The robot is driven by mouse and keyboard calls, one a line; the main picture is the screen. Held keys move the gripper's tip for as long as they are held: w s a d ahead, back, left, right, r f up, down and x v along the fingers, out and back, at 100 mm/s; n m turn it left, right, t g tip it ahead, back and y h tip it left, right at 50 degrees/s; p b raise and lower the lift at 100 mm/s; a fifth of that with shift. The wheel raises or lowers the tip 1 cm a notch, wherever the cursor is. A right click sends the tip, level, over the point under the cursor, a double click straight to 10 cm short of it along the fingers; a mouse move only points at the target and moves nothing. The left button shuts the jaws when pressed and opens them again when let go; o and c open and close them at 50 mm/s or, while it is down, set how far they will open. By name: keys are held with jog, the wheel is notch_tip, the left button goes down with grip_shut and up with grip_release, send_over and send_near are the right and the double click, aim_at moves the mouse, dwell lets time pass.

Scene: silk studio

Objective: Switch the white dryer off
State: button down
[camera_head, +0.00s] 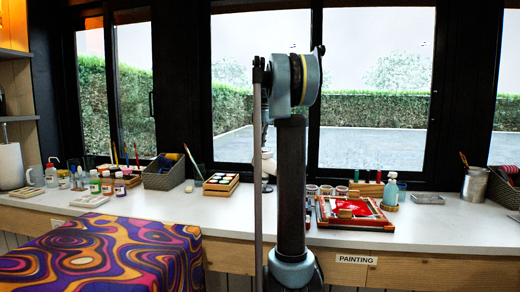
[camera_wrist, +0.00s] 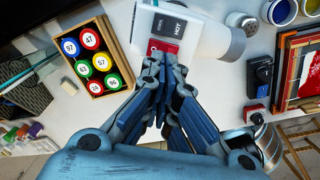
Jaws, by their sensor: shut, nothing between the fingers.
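The white dryer (camera_wrist: 209,35) lies at the top middle of the wrist view. Its white face carries a dark rocker switch (camera_wrist: 170,25) marked HOT and a red switch (camera_wrist: 160,48) just below it. My gripper (camera_wrist: 163,64) is shut and empty, with its fingertips right at the lower edge of the red switch. The tips partly cover that switch, and I cannot tell whether they touch it or which way it is set. In the head view, only part of a white shape (camera_head: 264,162), likely the dryer, shows beside my arm, which hides the gripper.
A wooden box (camera_wrist: 122,80) of numbered paint pots stands left of the dryer. A black device (camera_wrist: 262,75), paint jars (camera_wrist: 281,12) and a red-framed tray (camera_wrist: 289,75) are at right. A patterned cloth (camera_head: 100,255) covers the near left; bare white counter (camera_head: 455,225) shows at right.

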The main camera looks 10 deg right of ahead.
notch_tip(320, 180, up, 12)
jog(key=w, duration=0.1)
jog(key=shift+a, duration=0.35)
dwell(0.4)
